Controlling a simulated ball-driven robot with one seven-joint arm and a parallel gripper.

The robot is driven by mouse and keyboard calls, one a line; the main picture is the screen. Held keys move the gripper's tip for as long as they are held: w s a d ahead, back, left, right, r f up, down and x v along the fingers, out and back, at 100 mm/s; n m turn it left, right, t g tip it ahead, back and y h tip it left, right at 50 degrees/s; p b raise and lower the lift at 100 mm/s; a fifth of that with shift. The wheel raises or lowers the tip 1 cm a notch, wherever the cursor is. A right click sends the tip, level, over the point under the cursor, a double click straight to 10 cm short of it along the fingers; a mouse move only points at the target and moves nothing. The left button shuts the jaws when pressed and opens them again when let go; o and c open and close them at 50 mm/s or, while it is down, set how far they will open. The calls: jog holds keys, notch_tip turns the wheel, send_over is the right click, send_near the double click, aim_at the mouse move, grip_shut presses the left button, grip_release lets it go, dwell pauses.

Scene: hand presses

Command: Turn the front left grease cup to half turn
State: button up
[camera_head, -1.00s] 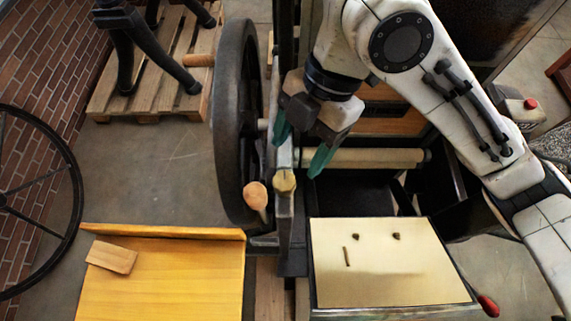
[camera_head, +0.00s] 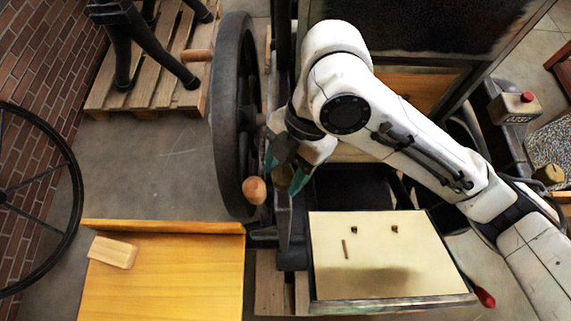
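The front left grease cup (camera_head: 283,176) is a small brass-coloured cap on top of the dark upright post beside the flywheel. It is partly covered by my gripper (camera_head: 284,175). My gripper points down over the cup, with one teal finger on its left and one on its right. I cannot tell whether the fingers touch the cup or stand slightly apart from it. The cup's turn mark cannot be made out.
The large dark flywheel (camera_head: 229,120) with its wooden knob (camera_head: 254,190) stands close on the left. A cream-topped press bed (camera_head: 385,275) is at the front right, an orange-yellow board (camera_head: 170,280) at the front left. Another brass cap (camera_head: 548,174) is at far right.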

jog(key=c, duration=0.7)
jog(key=shift+m, duration=0.3)
jog(key=m+t+b, duration=0.1)
jog(key=m, duration=0.2)
jog(key=shift+s+m+t+y, duration=0.1)
jog(key=shift+m+t+y, duration=0.2)
jog(key=shift+y, duration=0.1)
jog(key=m+t, duration=0.1)
jog(key=m, duration=0.1)
jog(key=m+b, duration=0.1)
jog(key=m, duration=0.1)
jog(key=shift+s+d+m+t, duration=0.1)
jog(key=shift+m+t, duration=0.2)
jog(key=shift+t, duration=0.1)
jog(key=m+t, duration=0.1)
jog(key=m, duration=0.1)
jog(key=m+t, duration=0.1)
jog(key=m, duration=0.2)
jog(key=shift+s+r+m+p, duration=0.1)
jog(key=shift+r+m+p, duration=0.05)
jog(key=shift+m+p, duration=0.15)
jog(key=m+t+h+p, duration=0.1)
jog(key=m+p, duration=0.1)
jog(key=m, duration=0.2)
jog(key=shift+s, duration=0.1)
jog(key=shift+c, duration=0.2)
jog(key=shift+m+t+h+p, duration=0.4)
jog(key=shift+m+p, duration=0.1)
jog(key=shift+m, duration=0.4)
